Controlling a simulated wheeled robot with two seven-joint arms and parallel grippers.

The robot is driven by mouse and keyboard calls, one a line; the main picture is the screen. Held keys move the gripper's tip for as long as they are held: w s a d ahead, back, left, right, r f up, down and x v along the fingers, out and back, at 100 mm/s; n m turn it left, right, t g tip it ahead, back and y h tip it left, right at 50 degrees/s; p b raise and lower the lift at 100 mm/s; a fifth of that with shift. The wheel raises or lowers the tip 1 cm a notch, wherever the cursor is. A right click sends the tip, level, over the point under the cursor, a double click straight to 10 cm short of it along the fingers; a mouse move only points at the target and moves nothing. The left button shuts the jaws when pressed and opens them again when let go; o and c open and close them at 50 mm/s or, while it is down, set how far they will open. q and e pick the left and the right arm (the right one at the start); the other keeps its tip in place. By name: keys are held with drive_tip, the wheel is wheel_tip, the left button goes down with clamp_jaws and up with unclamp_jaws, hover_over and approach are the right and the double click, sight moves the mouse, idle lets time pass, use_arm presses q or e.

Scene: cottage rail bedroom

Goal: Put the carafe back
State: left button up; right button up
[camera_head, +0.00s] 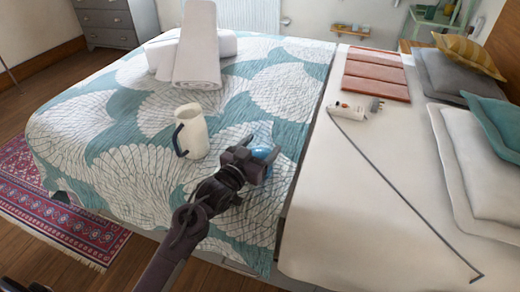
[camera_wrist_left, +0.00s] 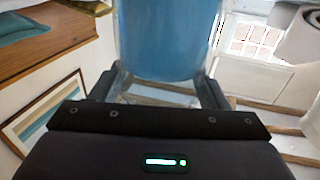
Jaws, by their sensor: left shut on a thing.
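My left gripper (camera_head: 260,154) is above the patterned bedspread, near the bed's middle seam. It is shut on a blue, rounded vessel, which I take to be the carafe (camera_head: 264,152). In the left wrist view the carafe (camera_wrist_left: 170,38) fills the space between the two fingers, its smooth blue side facing the camera. My right gripper is in neither view.
A cream jug (camera_head: 191,133) with a dark handle stands on the bedspread (camera_head: 110,165), left of my gripper. Rolled white towels (camera_head: 197,55) lie behind it. A power strip (camera_head: 349,112) with a long cord, reddish folded panels (camera_head: 376,72) and pillows (camera_head: 485,160) occupy the right side.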

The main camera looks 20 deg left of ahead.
use_arm(q)
drive_tip(key=shift+f, duration=0.1)
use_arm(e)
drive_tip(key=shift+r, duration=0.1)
use_arm(q)
drive_tip(key=o, duration=1.5)
drive_tip(key=shift+f, duration=0.15)
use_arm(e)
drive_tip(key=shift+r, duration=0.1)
use_arm(q)
drive_tip(key=shift+o, duration=0.2)
drive_tip(key=shift+r, duration=0.2)
drive_tip(key=v, duration=1.2)
drive_tip(key=shift+p, duration=0.3)
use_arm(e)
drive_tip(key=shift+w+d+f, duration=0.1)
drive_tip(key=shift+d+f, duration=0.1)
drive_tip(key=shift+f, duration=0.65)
